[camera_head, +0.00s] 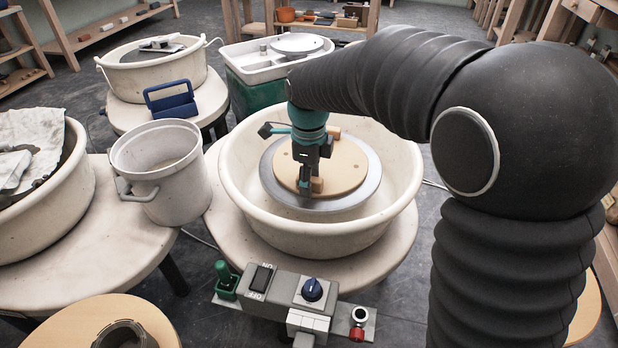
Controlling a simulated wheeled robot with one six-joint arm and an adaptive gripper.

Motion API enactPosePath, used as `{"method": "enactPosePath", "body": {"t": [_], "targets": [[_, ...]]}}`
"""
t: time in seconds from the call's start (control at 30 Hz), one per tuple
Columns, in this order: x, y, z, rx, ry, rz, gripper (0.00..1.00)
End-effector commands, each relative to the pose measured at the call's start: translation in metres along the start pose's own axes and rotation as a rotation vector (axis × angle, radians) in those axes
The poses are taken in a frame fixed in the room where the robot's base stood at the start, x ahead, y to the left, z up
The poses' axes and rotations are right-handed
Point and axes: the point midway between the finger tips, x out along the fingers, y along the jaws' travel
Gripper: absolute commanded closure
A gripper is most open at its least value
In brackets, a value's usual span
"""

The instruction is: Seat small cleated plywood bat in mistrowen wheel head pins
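The small round plywood bat (352,172) is pale tan and lies over the grey wheel head (370,188) inside a cream splash pan (238,200). Light wood of its cleat (317,185) shows at the near side of my gripper, and more at the far side; the middle is hidden. My gripper (307,178), dark with teal parts, points down at the cleat, close to it or touching. Its fingertips are partly hidden, so I cannot tell whether they are closed on the cleat. Small dark spots show on the bat. The pins, and any gap beneath the bat, cannot be seen.
A grey bucket (158,150) stands to the left, with a blue caddy (172,108) behind it. A control box (285,295) with switches is in front. Another wheel with a pan (153,72) is at back left. A white tray (262,71) sits behind the pan.

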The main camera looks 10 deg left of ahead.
Motion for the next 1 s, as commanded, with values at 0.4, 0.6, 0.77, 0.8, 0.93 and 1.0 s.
{"method": "enactPosePath", "body": {"t": [0.4,0.6,0.77,0.8,0.93,1.0], "targets": [[-0.026,0.000,0.000,0.000,-0.002,-0.003,0.46],[-0.066,-0.001,0.001,0.000,-0.003,-0.003,0.46],[-0.094,0.000,0.001,0.000,-0.001,-0.002,0.46],[-0.100,0.000,0.001,0.000,-0.001,-0.001,0.46],[-0.113,0.000,0.001,0.000,-0.001,-0.001,0.46],[-0.117,0.000,0.000,0.000,0.000,0.000,0.46]]}}
